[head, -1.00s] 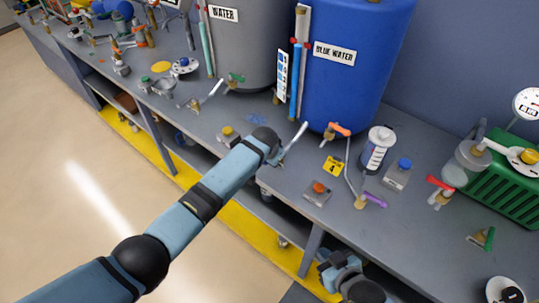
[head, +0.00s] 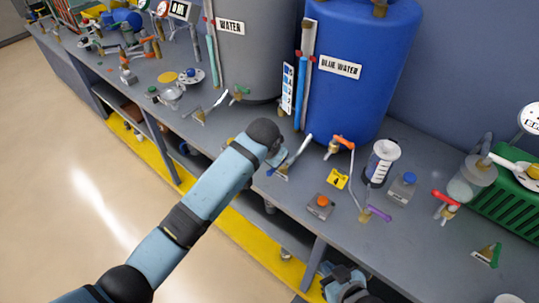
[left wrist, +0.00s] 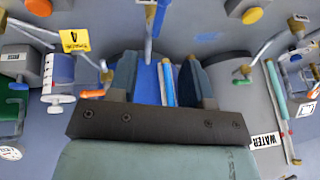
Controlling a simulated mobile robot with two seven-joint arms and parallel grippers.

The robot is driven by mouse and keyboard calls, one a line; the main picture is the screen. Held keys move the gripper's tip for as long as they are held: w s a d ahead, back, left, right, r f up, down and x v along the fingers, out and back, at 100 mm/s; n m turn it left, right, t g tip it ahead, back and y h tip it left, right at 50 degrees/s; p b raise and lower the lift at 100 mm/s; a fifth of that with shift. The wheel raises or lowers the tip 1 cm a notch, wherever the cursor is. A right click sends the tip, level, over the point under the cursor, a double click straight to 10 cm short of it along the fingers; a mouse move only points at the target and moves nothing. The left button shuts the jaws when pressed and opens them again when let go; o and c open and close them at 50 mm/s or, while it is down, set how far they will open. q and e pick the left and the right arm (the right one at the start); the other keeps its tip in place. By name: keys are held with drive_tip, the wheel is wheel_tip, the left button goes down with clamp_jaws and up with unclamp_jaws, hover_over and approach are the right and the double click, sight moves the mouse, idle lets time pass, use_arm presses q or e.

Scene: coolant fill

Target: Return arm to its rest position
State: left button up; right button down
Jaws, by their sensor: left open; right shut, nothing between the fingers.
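My left arm (head: 205,195) reaches in from the lower left, with its wrist over the front edge of the bench. My left gripper (head: 282,158) is mostly hidden behind that wrist in the head view. In the left wrist view its two fingers (left wrist: 159,65) stand apart with nothing held, and the blue drum and a light-blue tube show behind the gap. My right gripper (head: 343,283) is low at the bottom edge of the head view, in front of the bench. It is shut and empty.
The grey bench (head: 285,225) carries a grey WATER drum (head: 250,55), a BLUE WATER drum (head: 355,100), an orange-handled valve (head: 342,142), an orange-button box (head: 320,206), a measuring cylinder (head: 381,162) and a green crate (head: 510,195). Open floor (head: 75,200) lies left.

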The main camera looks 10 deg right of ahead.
use_arm(q)
drive_tip(key=shift+s+a+r, duration=0.1)
drive_tip(key=shift+s+r, duration=0.15)
drive_tip(key=shift+r, duration=0.3)
